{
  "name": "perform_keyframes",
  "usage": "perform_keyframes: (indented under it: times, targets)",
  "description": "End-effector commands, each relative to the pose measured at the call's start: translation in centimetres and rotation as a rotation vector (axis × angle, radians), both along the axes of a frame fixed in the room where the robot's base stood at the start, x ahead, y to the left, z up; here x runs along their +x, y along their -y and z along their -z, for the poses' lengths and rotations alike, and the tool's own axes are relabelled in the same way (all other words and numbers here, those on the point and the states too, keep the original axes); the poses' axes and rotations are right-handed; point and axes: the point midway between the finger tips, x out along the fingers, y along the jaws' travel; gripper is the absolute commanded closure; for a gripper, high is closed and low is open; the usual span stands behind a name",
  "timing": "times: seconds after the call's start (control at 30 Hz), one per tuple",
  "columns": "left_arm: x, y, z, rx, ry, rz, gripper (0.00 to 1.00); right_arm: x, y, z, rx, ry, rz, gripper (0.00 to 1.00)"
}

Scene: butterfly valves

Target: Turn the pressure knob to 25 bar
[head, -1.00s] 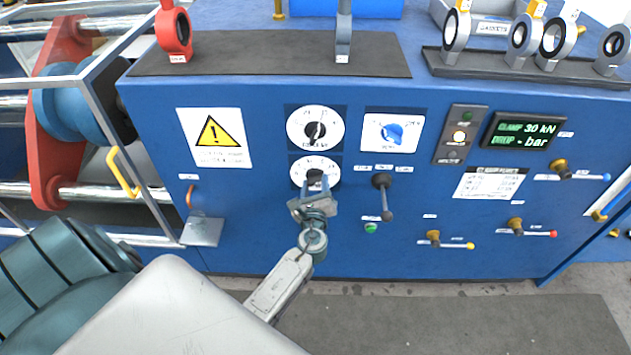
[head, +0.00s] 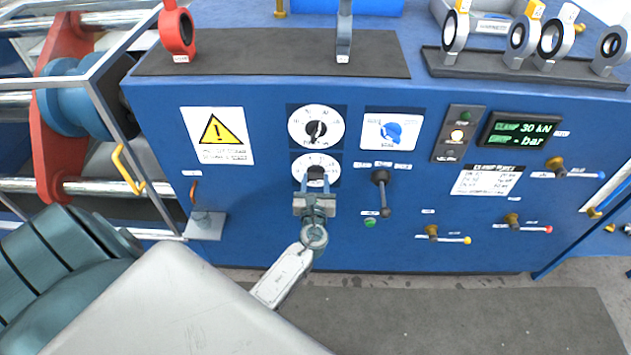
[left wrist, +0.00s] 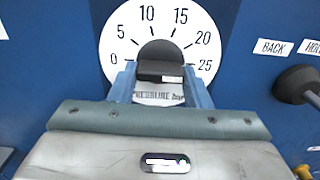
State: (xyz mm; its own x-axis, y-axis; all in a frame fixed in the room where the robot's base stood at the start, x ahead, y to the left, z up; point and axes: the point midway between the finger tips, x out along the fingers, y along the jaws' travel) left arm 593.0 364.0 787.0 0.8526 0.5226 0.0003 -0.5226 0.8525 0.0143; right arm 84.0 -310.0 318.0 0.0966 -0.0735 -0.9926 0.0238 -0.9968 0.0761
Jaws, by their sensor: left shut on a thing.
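The pressure knob (left wrist: 158,52) is dark and sits at the middle of a white dial (left wrist: 118,42) marked 0 to 25. A small white mark shows on the right part of its grip bar, on the side of the 25; I cannot read the exact setting. In the head view this is the lower dial (head: 297,165), with the knob partly hidden. My left gripper (left wrist: 160,92) has one finger on each side of the knob and is shut on it, with its body level below the dial. My right gripper is not in view.
A second dial (head: 300,127) with a black knob sits just above. A black lever (head: 383,195) is close on the right. A blue rotary switch (head: 391,131) and a green display (head: 521,132) reading "CLAMP 30 kN" are farther right. A metal bracket (head: 205,226) juts out at lower left.

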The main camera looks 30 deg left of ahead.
Motion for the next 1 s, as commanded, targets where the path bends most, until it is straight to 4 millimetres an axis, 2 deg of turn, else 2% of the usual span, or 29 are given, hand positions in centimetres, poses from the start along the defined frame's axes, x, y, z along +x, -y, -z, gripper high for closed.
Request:
perform_keyframes:
  times: [0.27,0.3,0.4,0.77,1.0]
  targets:
    - [-0.1,0.0,0.3,0.001,-0.006,0.000,0.79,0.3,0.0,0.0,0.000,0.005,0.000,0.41]
    - [-0.1,0.0,0.3,0.001,-0.006,0.000,0.53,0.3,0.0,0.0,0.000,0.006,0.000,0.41]
    - [-0.1,0.0,0.2,0.000,-0.005,0.000,0.35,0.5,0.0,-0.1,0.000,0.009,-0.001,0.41]
    - [-0.5,0.3,0.2,-0.001,-0.001,0.000,0.35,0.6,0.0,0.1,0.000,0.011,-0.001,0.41]
    - [-4.1,2.5,0.5,-0.004,-0.002,0.000,0.35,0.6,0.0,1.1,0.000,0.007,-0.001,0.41]
